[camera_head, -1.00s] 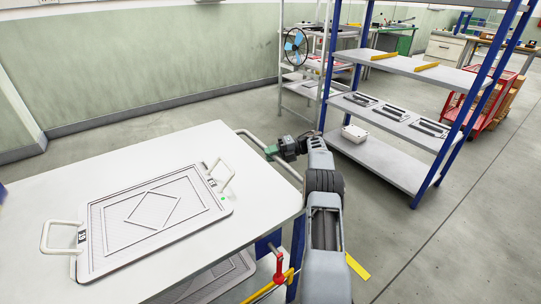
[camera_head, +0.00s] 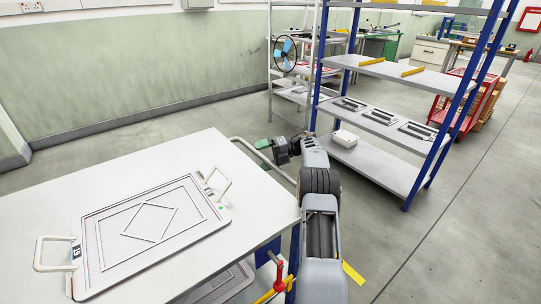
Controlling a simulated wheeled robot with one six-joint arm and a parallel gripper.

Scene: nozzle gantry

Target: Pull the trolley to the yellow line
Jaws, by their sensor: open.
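The trolley has a white top (camera_head: 110,185) and blue legs and fills the lower left. Its pale tubular handle (camera_head: 283,176) runs along the far right end. My gripper (camera_head: 262,144) is open at this handle, with a green part showing close to the bar. My arm and the gripper's dark body hide part of the handle, so I cannot tell whether the bar lies between the fingers. A short yellow line (camera_head: 353,273) is on the floor to the right of my arm, partly hidden by it.
A grey tray (camera_head: 205,228) with two white handles lies on the trolley top. A blue-posted shelf (camera_head: 386,183) stands ahead to the right, and a metal rack with a fan (camera_head: 285,53) stands behind it. A red cart (camera_head: 455,113) is farther right. Floor on the right is clear.

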